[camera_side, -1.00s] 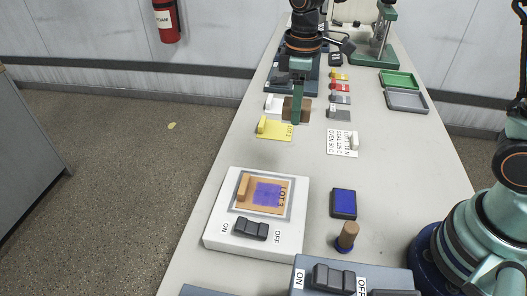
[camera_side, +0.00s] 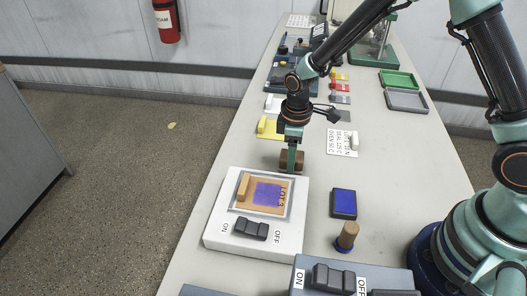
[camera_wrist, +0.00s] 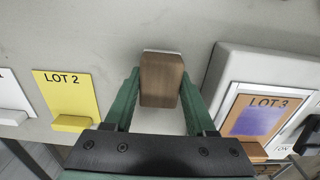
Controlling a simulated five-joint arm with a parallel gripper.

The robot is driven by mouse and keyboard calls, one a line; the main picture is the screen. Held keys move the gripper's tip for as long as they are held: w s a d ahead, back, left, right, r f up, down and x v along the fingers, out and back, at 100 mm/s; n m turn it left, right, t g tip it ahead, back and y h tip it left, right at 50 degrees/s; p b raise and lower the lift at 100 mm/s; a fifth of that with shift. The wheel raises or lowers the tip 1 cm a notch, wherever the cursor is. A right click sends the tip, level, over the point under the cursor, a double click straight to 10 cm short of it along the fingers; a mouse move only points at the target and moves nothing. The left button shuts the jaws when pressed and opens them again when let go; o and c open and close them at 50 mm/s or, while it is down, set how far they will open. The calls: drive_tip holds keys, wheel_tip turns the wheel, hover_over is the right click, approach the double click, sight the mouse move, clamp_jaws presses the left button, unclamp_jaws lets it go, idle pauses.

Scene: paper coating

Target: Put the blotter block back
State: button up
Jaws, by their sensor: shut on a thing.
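The blotter block (camera_side: 292,161) is brown and wooden. My gripper (camera_side: 291,152) is shut on it and holds it just behind the white device. In the wrist view the block (camera_wrist: 161,80) is between the two green fingers of my gripper (camera_wrist: 160,90), with a pale layer at its far end. Whether the block touches the table I cannot tell. The white device (camera_side: 212,230) carries an orange LOT 3 card (camera_side: 283,207) with a purple patch; the device (camera_wrist: 225,75) is to the right of the block in the wrist view.
The yellow LOT 2 card (camera_side: 268,133) lies behind the block and shows at left in the wrist view (camera_wrist: 65,95). A blue ink pad (camera_side: 343,203) and a wooden-handled stamp (camera_side: 347,236) stand right of the device. A white label card (camera_side: 340,146) lies right of my gripper.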

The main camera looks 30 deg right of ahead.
drive_tip(key=shift+f, duration=0.15)
drive_tip(key=o, duration=1.3)
wheel_tip(320, 180, up, 12)
drive_tip(key=shift+s+d+r+m+t, duration=0.95)
drive_tip(key=shift+s+d+r+m, duration=0.55)
drive_tip(key=shift+s+r, duration=0.55)
drive_tip(key=shift+s+d+r+m+t, duration=0.9)
drive_tip(key=shift+s+d+r+m, duration=0.6)
drive_tip(key=shift+s+r, duration=0.5)
drive_tip(key=shift+s+d+r+m+t, duration=0.95)
drive_tip(key=shift+s+d+r+m, duration=0.5)
drive_tip(key=shift+s+r, duration=0.6)
drive_tip(key=shift+w+r, duration=0.2)
